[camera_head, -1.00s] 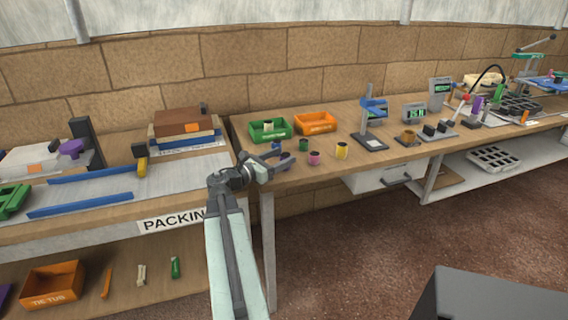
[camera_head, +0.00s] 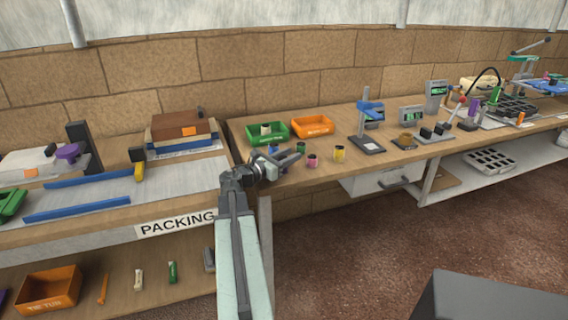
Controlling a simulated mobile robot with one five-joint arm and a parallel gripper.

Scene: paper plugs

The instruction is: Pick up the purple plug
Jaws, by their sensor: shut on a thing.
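My gripper (camera_head: 290,157) is at the left front of the wooden bench, with its fingers pointing right and away. To the right of the fingers, a dark green plug (camera_head: 303,153), a pink plug (camera_head: 312,160) and a yellow plug (camera_head: 339,154) stand upright on the bench, apart from the jaws.
A green bin (camera_head: 268,135) and an orange bin (camera_head: 313,126) stand behind the plugs. A blue-topped stand (camera_head: 367,125) rises to the right. The packing bench (camera_head: 110,190) is on the left. Bare bench top lies around the plugs.

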